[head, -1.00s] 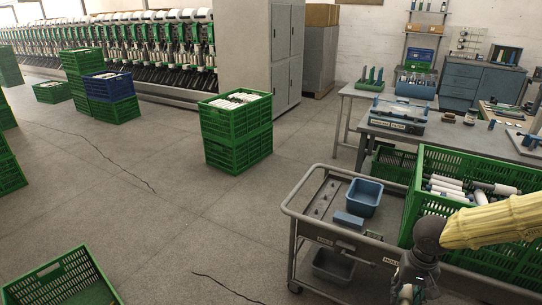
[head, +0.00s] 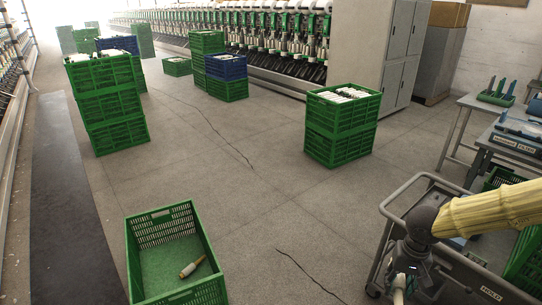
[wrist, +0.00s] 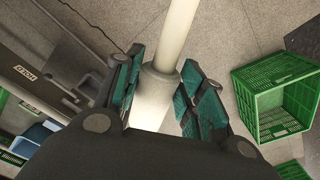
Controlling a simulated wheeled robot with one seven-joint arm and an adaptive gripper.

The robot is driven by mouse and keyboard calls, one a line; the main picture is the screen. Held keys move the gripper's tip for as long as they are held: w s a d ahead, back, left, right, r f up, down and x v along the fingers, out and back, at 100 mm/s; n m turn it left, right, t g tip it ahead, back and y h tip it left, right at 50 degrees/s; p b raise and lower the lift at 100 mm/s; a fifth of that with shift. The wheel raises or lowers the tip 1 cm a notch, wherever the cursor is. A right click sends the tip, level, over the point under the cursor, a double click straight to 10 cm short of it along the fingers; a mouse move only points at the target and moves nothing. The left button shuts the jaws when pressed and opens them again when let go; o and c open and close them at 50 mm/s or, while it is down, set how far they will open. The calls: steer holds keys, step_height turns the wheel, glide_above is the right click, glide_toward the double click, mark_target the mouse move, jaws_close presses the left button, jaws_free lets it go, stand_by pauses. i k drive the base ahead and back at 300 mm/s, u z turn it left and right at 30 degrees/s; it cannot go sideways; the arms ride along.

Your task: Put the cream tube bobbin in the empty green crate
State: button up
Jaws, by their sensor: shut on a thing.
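My gripper (wrist: 158,92) is shut on a pale cream tube bobbin (wrist: 177,35), with a thicker section between the fingers. In the head view my gripper (head: 405,262) is at the lower right, above the grey cart, and a pale end of the bobbin (head: 398,290) shows below it. An open green crate (head: 212,257) stands on the floor at the lower left, apart from my gripper. One small cream and brown bobbin (head: 192,267) lies on its floor. The wrist view shows a green crate (wrist: 243,105) at the right; I see no bobbin in it.
The grey cart (head: 425,185) stands at the right, with a green crate (head: 525,262) on it partly hidden by my arm. Stacked green crates (head: 340,148) with white bobbins stand mid-floor, and another stack (head: 108,105) at the left. The floor between is clear.

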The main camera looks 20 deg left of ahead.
mark_target(161, 283)
steer(key=u, duration=0.7)
steer(key=i, duration=1.15)
steer(key=u, duration=1.3)
steer(key=i, duration=0.75)
steer(key=u, duration=0.45)
